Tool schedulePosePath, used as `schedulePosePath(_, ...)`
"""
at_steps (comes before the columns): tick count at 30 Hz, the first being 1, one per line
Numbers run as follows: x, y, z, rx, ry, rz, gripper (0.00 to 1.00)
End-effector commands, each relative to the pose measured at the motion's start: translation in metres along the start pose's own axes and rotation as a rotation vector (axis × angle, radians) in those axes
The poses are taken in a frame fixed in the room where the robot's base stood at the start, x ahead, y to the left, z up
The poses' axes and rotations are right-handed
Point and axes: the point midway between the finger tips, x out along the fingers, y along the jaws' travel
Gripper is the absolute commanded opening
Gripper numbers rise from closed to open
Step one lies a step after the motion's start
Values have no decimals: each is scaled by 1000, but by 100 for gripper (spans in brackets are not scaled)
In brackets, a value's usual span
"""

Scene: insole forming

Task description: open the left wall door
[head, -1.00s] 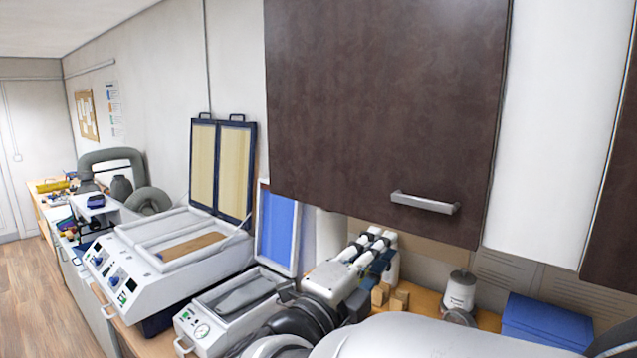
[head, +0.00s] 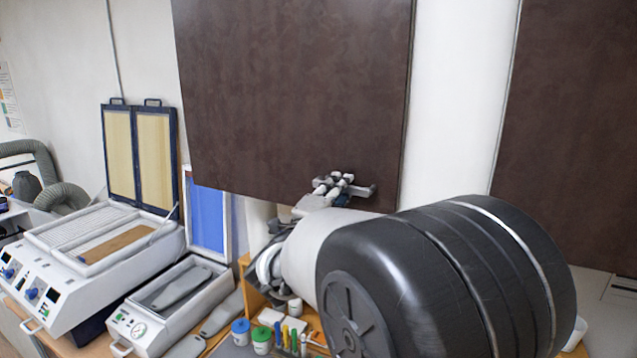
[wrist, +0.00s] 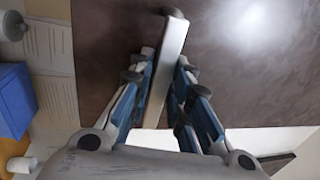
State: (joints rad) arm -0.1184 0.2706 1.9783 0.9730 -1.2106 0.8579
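The left wall door (head: 290,90) is a dark brown cabinet front high on the wall, and it looks closed. Its pale bar handle (head: 362,190) is near the lower right corner. My gripper (head: 335,184) is at this handle. In the wrist view, the handle (wrist: 168,65) runs between the two fingers of my gripper (wrist: 166,66), which close in on both sides of it. The brown door face (wrist: 110,45) fills the background there. The exact finger contact is partly hidden.
Another dark wall door (head: 575,120) hangs to the right, past a white wall strip. Below, the bench holds a white machine with a raised framed lid (head: 140,155), a smaller press (head: 170,300) and several small jars (head: 262,340). A blue box (wrist: 15,100) shows in the wrist view.

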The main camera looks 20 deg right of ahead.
Motion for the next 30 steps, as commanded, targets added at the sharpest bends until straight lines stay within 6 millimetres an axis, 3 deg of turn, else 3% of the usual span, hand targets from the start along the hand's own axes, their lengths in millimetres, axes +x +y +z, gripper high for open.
schedulePosePath(11, 5, 1, 0, -1, 0, 1, 17)
schedulePosePath(19, 5, 1, 0, -1, 0, 1, 0)
schedulePosePath(30, 5, 1, 0, -1, 0, 1, 0)
